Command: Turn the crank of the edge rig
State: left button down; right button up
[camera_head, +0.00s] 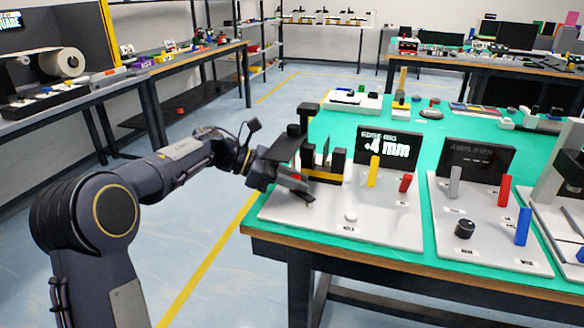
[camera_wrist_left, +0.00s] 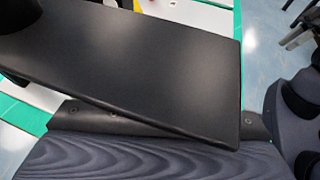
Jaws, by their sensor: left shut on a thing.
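The edge rig is a white board (camera_head: 385,225) on the green table, with a black display (camera_head: 388,152) reading "EDGE RIG +4 mm". A black upright assembly (camera_head: 325,165) stands at its left end. The crank appears as a flat black arm (camera_head: 283,150) at that end, beside the assembly. My left gripper (camera_head: 298,190) reaches in from the left and is shut at the crank, over the board's left edge. The exact grip is hidden. In the left wrist view a large black plate (camera_wrist_left: 150,70), apparently the crank arm, covers the fingers. My right gripper is not in view.
The amplifier board (camera_head: 490,240) is close on the right. The floor left of the table (camera_head: 190,250) is clear.

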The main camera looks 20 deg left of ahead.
pick_arm(q)
jog(key=shift+w+d+m+g+p, duration=0.2)
jog(key=shift+w+m+g+p, duration=0.05)
jog(key=shift+m+g+p, duration=0.55)
jog(key=shift+w+d+m+g+p, duration=0.2)
jog(key=shift+m+g+p, duration=0.4)
jog(key=shift+g+p, duration=0.25)
jog(key=shift+h, duration=0.3)
jog(key=c, duration=1.3)
grip_release()
jog(key=shift+p+v, duration=0.8)
jog(key=shift+v, duration=3.15)
jog(key=shift+o, duration=0.2)
